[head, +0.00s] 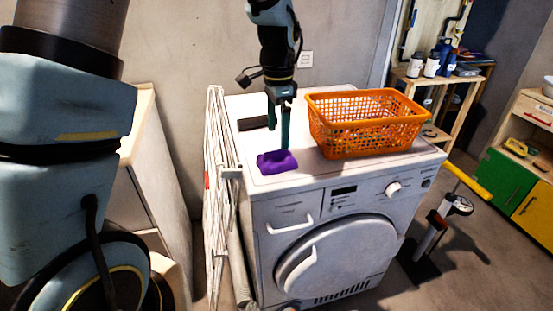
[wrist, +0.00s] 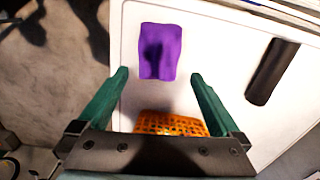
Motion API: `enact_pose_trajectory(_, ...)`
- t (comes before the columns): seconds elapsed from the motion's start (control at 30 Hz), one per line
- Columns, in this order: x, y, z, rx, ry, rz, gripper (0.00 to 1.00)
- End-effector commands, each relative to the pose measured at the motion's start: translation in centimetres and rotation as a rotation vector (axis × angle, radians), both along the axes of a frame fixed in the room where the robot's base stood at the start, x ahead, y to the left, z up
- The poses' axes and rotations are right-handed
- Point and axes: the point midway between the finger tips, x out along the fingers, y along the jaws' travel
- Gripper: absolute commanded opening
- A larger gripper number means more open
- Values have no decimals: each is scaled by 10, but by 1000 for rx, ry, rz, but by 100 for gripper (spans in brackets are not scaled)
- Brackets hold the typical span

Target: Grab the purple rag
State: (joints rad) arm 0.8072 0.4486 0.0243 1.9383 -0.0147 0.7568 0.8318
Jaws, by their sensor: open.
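The purple rag (head: 277,162) lies bunched on the front left of the white washing machine's top (head: 330,170). It also shows in the wrist view (wrist: 160,50), at the top centre, lying flat on the white surface with a dark shadow on it. My gripper (head: 279,138) points down above the machine top, behind the rag in the head view. In the wrist view my gripper (wrist: 160,75) has its two green fingers wide apart with nothing between them. The rag lies just beyond the fingertips, apart from them.
An orange basket (head: 335,142) stands on the machine right of my gripper; its edge shows in the wrist view (wrist: 172,123). A dark flat object (head: 254,123) lies left of my gripper. A folded white drying rack (head: 215,190) stands against the machine's left side.

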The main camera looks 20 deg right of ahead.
Motion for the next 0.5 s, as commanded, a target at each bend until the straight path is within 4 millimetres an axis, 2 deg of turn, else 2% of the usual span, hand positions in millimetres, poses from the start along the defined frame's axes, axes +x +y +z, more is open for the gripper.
enact_pose_trajectory(0.1, 0, 0, -13, 1, 1, 1, 100)
enact_pose_trajectory(0.27, -1, 1, -23, 0, 1, 2, 100)
enact_pose_trajectory(0.5, -2, 5, -57, 2, 3, 2, 100)
